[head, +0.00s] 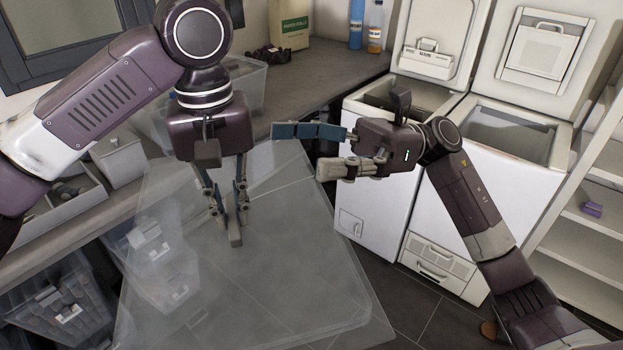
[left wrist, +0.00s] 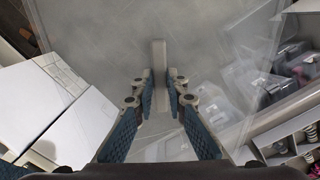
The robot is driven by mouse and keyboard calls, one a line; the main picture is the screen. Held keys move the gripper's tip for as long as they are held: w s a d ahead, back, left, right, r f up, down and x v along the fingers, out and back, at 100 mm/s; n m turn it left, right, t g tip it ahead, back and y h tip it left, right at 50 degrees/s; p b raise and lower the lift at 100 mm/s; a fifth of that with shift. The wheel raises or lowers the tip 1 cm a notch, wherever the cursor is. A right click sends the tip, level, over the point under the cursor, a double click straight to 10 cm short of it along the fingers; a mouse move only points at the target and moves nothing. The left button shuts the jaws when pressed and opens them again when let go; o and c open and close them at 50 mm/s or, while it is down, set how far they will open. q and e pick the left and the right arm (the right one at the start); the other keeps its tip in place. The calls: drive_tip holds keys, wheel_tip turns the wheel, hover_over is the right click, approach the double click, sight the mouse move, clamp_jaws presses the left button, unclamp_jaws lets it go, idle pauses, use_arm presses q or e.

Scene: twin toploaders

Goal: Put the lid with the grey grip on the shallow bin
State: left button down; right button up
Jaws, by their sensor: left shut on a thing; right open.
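The clear lid (head: 270,290) is a large see-through sheet with a grey bar grip (head: 235,232). My left gripper (head: 229,212) is shut on the grey grip and holds the lid in the air, tilted, in front of the counter. The left wrist view also shows the grip (left wrist: 159,60) between the fingers (left wrist: 160,85) and the lid (left wrist: 100,35) spread beyond. My right gripper (head: 300,151) is open and empty, right of the lid. A translucent bin (head: 250,84) stands on the counter, partly hidden behind my left arm; I cannot tell its depth.
Translucent bins (head: 50,300) with contents stand low at the left, some seen through the lid. Two white toploaders (head: 385,215) with raised lids stand at the right. White shelves (head: 590,225) are far right.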

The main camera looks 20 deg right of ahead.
sight(305, 213)
drive_tip(key=f+t+h, duration=0.1)
drive_tip(key=f+h, duration=0.1)
drive_tip(key=w+d+f+t+h, duration=0.1)
drive_tip(key=f+h, duration=0.1)
drive_tip(key=f, duration=0.1)
drive_tip(key=d+f+t+h, duration=0.1)
drive_tip(key=f+h, duration=0.1)
drive_tip(key=shift+w+f+t+h, duration=0.3)
drive_tip(key=shift+w+h, duration=0.1)
drive_tip(key=shift+w+a+f, duration=0.1)
drive_tip(key=shift+a+f, duration=0.2)
drive_tip(key=shift+a, duration=0.2)
drive_tip(key=shift+m, duration=0.3)
drive_tip(key=x, duration=1)
drive_tip(key=shift+w+a+f, duration=0.1)
drive_tip(key=shift+a+f, duration=0.1)
drive_tip(key=shift+a, duration=0.15)
use_arm(q)
drive_tip(key=shift+r, duration=0.1)
use_arm(e)
drive_tip(key=c, duration=1.4)
use_arm(q)
drive_tip(key=c, duration=1.8)
unclamp_jaws()
drive_tip(key=shift+c, duration=0.2)
